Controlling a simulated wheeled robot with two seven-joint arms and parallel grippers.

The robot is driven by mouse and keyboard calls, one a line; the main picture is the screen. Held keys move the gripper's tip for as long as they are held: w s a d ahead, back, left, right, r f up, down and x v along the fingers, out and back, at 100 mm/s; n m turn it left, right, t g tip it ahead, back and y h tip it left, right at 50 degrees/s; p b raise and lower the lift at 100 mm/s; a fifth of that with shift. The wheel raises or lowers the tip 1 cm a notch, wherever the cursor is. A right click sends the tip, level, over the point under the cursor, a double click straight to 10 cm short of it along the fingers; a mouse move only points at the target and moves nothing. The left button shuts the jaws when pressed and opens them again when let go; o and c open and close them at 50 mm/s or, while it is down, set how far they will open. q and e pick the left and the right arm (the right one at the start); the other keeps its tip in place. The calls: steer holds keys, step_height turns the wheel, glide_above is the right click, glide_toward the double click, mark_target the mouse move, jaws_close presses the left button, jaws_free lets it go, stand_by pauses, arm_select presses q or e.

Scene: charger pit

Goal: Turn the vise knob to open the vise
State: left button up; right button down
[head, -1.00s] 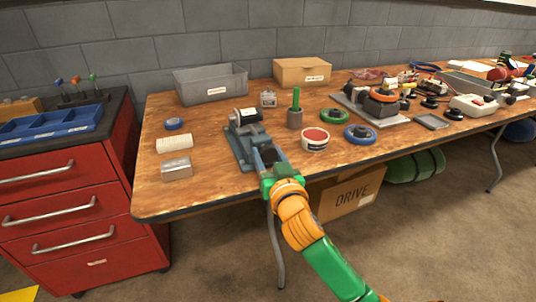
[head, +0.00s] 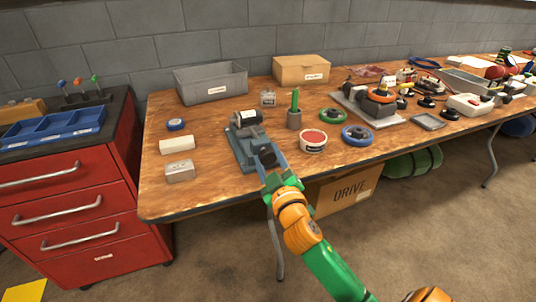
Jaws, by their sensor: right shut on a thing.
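The vise (head: 240,138) is blue-grey and stands near the front edge of the wooden table, with a dark cylindrical part with a white label at its back. Its knob end (head: 268,157) points toward the table's front edge. My right gripper (head: 273,170) is at this front end, shut on the vise knob. How far the vise jaws are apart cannot be told. My left gripper is not in view.
A metal block (head: 180,172) and white roll (head: 177,144) lie left of the vise. A red-topped tub (head: 313,141), green-handled holder (head: 294,117) and blue ring (head: 357,135) stand right. A red drawer cabinet (head: 70,215) adjoins the table.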

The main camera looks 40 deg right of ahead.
steer(key=shift+n, duration=0.7)
steer(key=shift+c, duration=1.4)
jaws_free()
steer(key=shift+s+a+f, duration=0.1)
steer(key=shift+s, duration=0.25)
steer(key=v, duration=0.6)
steer(key=shift+s, duration=0.2)
